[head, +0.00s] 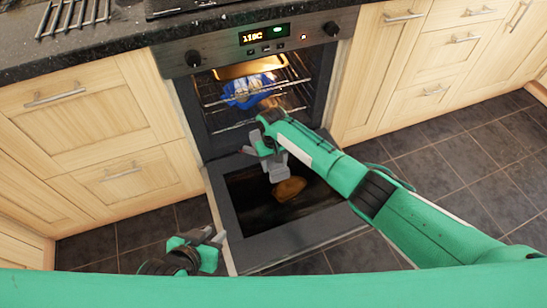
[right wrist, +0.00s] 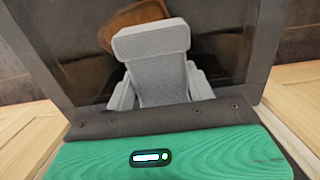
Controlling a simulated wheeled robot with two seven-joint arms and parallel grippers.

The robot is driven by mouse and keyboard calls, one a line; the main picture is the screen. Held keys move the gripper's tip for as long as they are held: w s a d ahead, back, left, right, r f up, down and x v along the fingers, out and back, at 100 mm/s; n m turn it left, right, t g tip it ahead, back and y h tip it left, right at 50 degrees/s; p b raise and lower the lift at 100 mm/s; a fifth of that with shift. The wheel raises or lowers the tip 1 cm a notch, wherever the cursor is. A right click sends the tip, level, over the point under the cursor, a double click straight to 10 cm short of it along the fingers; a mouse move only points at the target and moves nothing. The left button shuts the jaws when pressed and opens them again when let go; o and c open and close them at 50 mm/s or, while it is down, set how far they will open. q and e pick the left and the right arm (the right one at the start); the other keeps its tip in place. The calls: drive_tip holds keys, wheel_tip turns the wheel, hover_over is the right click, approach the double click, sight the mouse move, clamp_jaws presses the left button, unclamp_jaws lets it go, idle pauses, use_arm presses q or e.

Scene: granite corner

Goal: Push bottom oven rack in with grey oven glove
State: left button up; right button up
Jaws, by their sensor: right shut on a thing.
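The oven (head: 258,40) has its door (head: 290,243) folded down open. Inside, wire racks show; the lower rack (head: 232,126) is partly hidden by my right arm. My right gripper (head: 272,160) is shut on the grey oven glove (head: 277,172), over the open door and in front of the oven opening. In the right wrist view the glove (right wrist: 155,55) is a grey woven block between the fingers. My left gripper (head: 213,236) is low, left of the door and away from the rack; its fingers are too small to judge.
A blue item (head: 247,90) lies on a rack inside the oven, below a lit tray (head: 250,67). A brown shape (head: 290,189) shows on the door glass; I cannot tell if it is a reflection. Wooden cabinets (head: 95,95) flank the oven. Tiled floor (head: 480,165) is clear at right.

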drive_tip(key=s+d+r+p, duration=0.1)
drive_tip(key=s+d+p, duration=0.1)
drive_tip(key=s+p, duration=0.3)
drive_tip(key=s+d+r+p, duration=0.1)
drive_tip(key=s+r+p, duration=0.1)
drive_tip(key=s+p, duration=0.3)
drive_tip(key=p, duration=0.4)
drive_tip(key=shift+s+d+p, duration=0.15)
drive_tip(key=shift+d+p, duration=0.15)
drive_tip(key=shift+d, duration=0.05)
